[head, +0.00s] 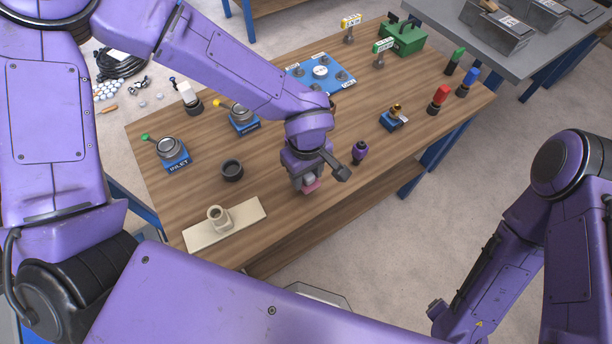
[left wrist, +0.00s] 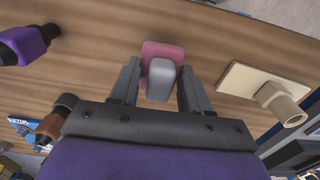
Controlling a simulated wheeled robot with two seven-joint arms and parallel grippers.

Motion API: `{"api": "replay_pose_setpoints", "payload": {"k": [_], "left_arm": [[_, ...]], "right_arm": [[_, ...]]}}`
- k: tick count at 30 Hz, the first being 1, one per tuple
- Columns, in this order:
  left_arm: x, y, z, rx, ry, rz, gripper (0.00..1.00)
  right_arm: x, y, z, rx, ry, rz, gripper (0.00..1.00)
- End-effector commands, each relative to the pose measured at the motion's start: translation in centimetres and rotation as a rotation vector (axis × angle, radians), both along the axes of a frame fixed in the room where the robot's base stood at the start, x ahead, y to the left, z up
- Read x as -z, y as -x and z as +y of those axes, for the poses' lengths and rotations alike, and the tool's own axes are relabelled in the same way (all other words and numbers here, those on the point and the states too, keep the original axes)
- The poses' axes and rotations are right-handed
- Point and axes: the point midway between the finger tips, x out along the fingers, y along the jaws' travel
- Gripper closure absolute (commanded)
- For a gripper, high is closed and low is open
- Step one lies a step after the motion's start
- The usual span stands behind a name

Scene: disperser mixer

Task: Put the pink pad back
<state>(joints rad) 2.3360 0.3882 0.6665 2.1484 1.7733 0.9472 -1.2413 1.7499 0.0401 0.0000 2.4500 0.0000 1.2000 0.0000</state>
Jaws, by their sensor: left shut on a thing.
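The pink pad (head: 312,187) shows just under my left gripper (head: 306,180) over the front middle of the wooden table. In the left wrist view the pink pad (left wrist: 163,50) is a flat, rounded plate with a grey grip block (left wrist: 162,78). The two fingers of my left gripper (left wrist: 160,88) stand on either side of this block, shut on it. I cannot tell whether the pad touches the table. My right arm shows at the right of the head view, but its gripper is out of sight.
A beige plate with a hollow post (head: 238,222) lies left of the gripper. A black cup (head: 232,170) stands behind it. A small purple-topped item (head: 360,152) stands close at the right. Blue-based valves, a blue plate (head: 321,74) and coloured bottles stand farther back.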

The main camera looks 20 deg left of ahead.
Motion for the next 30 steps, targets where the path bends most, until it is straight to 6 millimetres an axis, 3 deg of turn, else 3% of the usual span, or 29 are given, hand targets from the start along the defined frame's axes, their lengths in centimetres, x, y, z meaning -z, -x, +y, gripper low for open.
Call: {"api": "replay_pose_setpoints", "payload": {"k": [3,8,20,21,22,30], "left_arm": [[1.4,-1.1,0.5,-0.001,-0.002,0.001,0.86],[4.0,-0.9,0.4,0.002,-0.001,0.000,0.86],[4.6,-0.9,0.4,-0.001,0.001,0.000,0.86],[4.5,-0.9,0.4,-0.001,0.001,-0.002,0.40],[4.5,-0.9,0.4,-0.001,0.001,-0.002,0.30],[4.5,-0.9,0.4,0.000,0.001,-0.001,0.28]], "right_arm": [[-0.2,0.0,0.0,0.000,0.000,0.000,0.34],[0.2,0.0,0.0,0.000,0.000,0.000,0.34],[0.2,0.0,0.0,0.000,0.000,0.000,0.34],[0.2,0.0,0.0,0.000,0.000,0.000,0.34],[0.2,0.0,0.0,0.000,0.000,0.000,0.34],[0.2,0.0,0.0,0.000,0.000,0.000,0.34]]}}
